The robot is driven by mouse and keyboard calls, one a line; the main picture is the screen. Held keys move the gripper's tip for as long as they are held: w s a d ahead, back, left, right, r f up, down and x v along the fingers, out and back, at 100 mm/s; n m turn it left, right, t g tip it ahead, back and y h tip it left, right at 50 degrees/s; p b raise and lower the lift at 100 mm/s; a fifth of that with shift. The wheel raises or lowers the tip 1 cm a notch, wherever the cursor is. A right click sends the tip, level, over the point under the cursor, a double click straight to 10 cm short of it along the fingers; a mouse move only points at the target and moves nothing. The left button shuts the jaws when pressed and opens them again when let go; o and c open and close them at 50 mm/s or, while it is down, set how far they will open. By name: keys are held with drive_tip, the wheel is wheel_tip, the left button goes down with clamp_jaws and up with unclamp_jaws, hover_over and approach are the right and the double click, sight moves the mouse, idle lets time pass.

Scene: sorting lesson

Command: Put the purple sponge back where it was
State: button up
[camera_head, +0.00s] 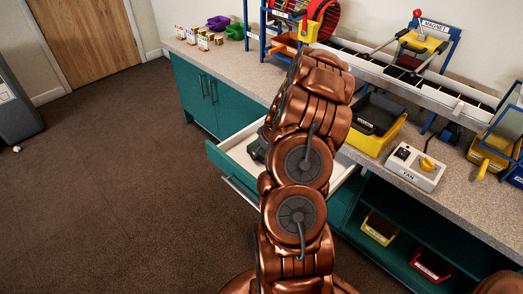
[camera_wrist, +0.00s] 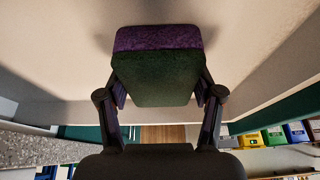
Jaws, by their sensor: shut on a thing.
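The purple sponge (camera_wrist: 158,40) has a purple layer and a thicker dark green layer. In the wrist view it sits between the two dark fingers of my gripper (camera_wrist: 158,88), which is shut on its sides. In the head view, a small dark part of my gripper (camera_head: 257,147) shows over the open drawer (camera_head: 233,184), left of my copper arm. The arm hides most of the gripper there. Pale drawer surface (camera_wrist: 65,50) fills the background behind the sponge in the wrist view. I cannot tell whether the sponge touches it.
The drawer sticks out from the teal cabinet (camera_head: 205,98) under a speckled counter (camera_head: 235,75). A yellow bin (camera_head: 374,140), a fan switch box (camera_head: 414,167) and a sorting machine stand on the counter. Bins sit on the lower shelf (camera_head: 400,236).

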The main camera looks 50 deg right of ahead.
drive_tip(key=shift+f, duration=0.2)
drive_tip(key=o, duration=1.1)
drive_tip(key=shift+r, duration=0.1)
drive_tip(key=shift+r, duration=0.2)
drive_tip(key=v, duration=1.1)
drive_tip(key=shift+s+r+b, duration=0.15)
drive_tip(key=shift+r+b, duration=0.2)
drive_tip(key=shift+r, duration=0.05)
